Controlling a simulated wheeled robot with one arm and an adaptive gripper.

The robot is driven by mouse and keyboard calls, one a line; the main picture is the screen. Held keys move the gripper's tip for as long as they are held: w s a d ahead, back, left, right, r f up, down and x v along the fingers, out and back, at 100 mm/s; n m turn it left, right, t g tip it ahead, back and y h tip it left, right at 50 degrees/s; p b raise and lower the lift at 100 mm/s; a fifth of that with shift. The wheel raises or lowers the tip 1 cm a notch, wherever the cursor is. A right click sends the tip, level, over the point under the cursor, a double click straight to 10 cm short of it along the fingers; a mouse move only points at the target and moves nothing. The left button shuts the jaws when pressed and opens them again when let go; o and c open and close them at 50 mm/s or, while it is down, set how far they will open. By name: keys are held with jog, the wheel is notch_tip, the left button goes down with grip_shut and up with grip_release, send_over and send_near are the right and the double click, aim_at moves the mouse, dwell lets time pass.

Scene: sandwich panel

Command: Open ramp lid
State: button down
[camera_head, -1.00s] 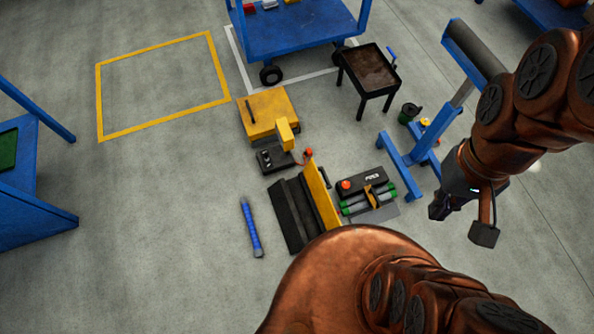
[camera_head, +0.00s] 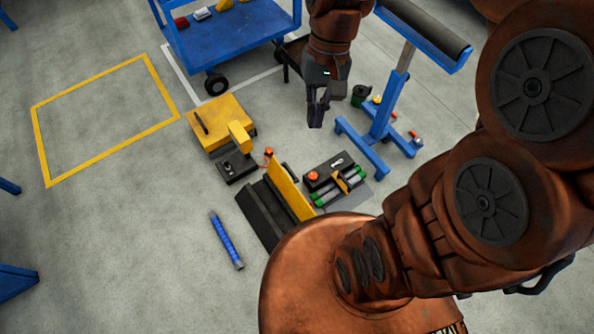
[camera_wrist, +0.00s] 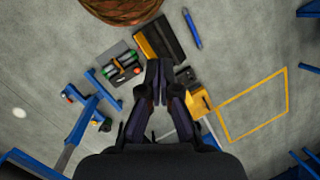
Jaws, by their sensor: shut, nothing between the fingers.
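A black, ramp-like unit (camera_head: 262,215) lies on the floor just in front of my base, with an upright yellow plate (camera_head: 291,194) along its right side. It also shows in the wrist view (camera_wrist: 155,42), beyond my fingertips. I cannot tell which part is the ramp lid. My gripper (camera_head: 316,122) points down, above and behind these things, near the blue stand. It is shut and empty, apart from everything. In the wrist view my gripper (camera_wrist: 157,66) shows its fingertips together, covering part of the floor near the yellow plate.
A yellow box (camera_head: 212,130) and a black control box (camera_head: 237,168) lie behind the ramp unit. A black kit with green-ended tubes (camera_head: 340,178) is on its right. A blue roller stand (camera_head: 383,112) and blue cart (camera_head: 225,38) stand behind.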

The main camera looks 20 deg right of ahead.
jog(key=w+d+f+m+y+b, duration=0.1)
jog(key=w+f+m+y+b, duration=0.4)
jog(key=w+f+b, duration=1.6)
jog(key=w+d+f+m+b, duration=0.2)
jog(key=w+d+f+m, duration=0.15)
jog(key=f, duration=1.25)
jog(key=w+d+f+m+b, duration=0.2)
jog(key=w+d+f, duration=0.25)
jog(key=f, duration=1.15)
jog(key=w+d+f+m+b, duration=0.25)
jog(key=d+f, duration=0.25)
jog(key=f, duration=1.1)
jog(key=s+a+f+b, duration=0.3)
jog(key=a+f, duration=0.3)
jog(key=a, duration=0.3)
jog(key=shift+a+f+b, duration=0.2)
jog(key=shift+f+b, duration=0.15)
jog(key=shift+b, duration=0.15)
jog(key=shift+r, duration=0.15)
